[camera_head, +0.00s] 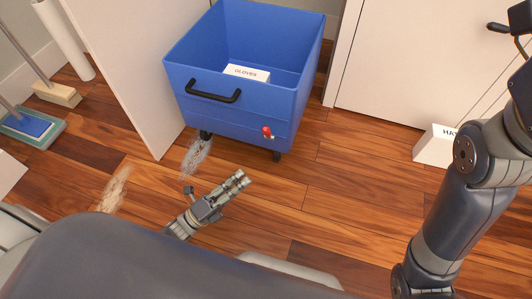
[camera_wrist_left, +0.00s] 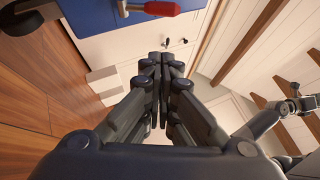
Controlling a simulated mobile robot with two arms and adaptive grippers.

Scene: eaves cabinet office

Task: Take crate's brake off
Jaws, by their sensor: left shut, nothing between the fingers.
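The blue crate (camera_head: 228,118) stands on small dark wheels on the wood floor, in the opening of the eaves cabinet. A red-tipped brake lever (camera_head: 267,132) is low on the right of its front face. In the left wrist view the red handle (camera_wrist_left: 160,8) is at the top edge, beyond the fingers, with the crate's blue face (camera_wrist_left: 88,14) beside it. My left gripper (camera_head: 238,181) is shut and empty, low in front of the crate and apart from the lever. My right arm shows at the right, but its gripper is outside the head view.
A white box marked GLOVES (camera_head: 246,72) lies in the crate, behind a black handle (camera_head: 212,92). An open door panel (camera_head: 130,65) stands left of the crate. Another white box (camera_head: 434,147) stands on the floor at right. Brooms lean at far left. Dusty patches (camera_head: 196,155) mark the floor.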

